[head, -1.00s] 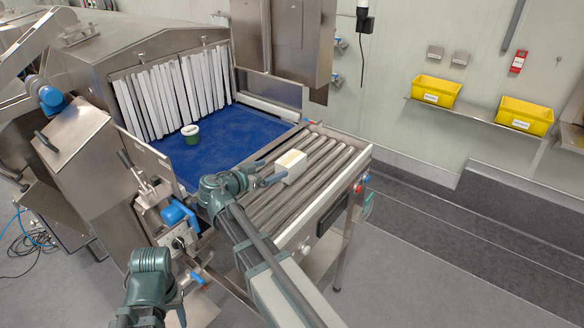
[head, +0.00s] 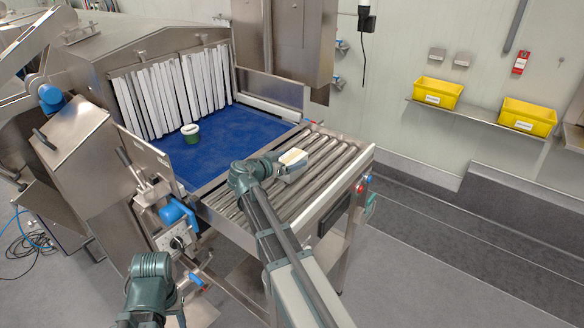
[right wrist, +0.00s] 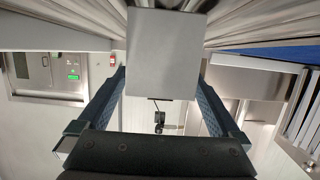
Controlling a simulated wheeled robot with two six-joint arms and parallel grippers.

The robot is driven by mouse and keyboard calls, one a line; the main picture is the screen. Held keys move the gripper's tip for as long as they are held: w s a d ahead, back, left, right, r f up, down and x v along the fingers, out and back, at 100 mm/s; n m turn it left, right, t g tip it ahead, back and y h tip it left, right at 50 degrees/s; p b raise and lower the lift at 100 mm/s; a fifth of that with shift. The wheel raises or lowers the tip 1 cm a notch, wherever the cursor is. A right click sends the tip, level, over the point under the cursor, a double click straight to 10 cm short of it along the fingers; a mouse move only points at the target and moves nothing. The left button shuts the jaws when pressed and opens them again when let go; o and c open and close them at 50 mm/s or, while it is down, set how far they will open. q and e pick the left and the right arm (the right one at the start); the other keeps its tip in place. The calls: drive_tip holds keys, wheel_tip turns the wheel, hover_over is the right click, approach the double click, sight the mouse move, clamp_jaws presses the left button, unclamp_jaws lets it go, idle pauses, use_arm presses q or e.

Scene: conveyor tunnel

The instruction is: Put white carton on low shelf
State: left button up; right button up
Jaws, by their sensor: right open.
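The white carton (head: 293,156) stands on the roller table (head: 318,176), and its plain side shows large in the right wrist view (right wrist: 161,58). My right gripper (head: 283,165) is at the carton, low over the rollers. Its two fingers (right wrist: 162,88) are open, with the carton's near part between their tips; I cannot tell whether they touch it. My left arm shows at the bottom left of the head view, but its gripper cannot be seen. A wall shelf (head: 478,117) is at the right; a lower shelf (head: 240,283) shows partly under the roller table.
Two yellow bins (head: 438,92) (head: 527,116) sit on the wall shelf. A side rail (head: 345,190) edges the rollers. The floor at the right is clear.

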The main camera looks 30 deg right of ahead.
drive_tip(key=shift+x, duration=0.75)
drive_tip(key=shift+a, duration=0.1)
drive_tip(key=shift+c, duration=0.3)
clamp_jaws()
drive_tip(key=shift+r, duration=0.1)
